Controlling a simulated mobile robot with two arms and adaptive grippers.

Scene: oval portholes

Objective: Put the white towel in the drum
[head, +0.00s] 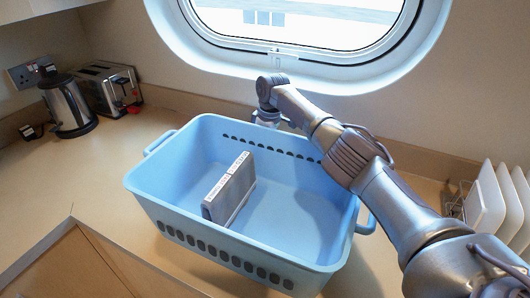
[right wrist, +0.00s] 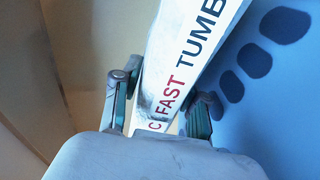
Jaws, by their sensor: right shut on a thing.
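My right gripper (head: 266,118) is at the far rim of the blue basket, below the porthole; its fingertips are hard to see in the head view. The rest of the held thing is out of view. I see no white towel and no drum in either view. My left gripper is not in view.
The blue basket (head: 160,200) stands on the counter (head: 60,190) with a grey slab-like thing (head: 232,190) upright in it. A kettle (head: 70,108) and toaster (head: 108,88) stand at left. White plates (head: 490,205) stand in a rack at right.

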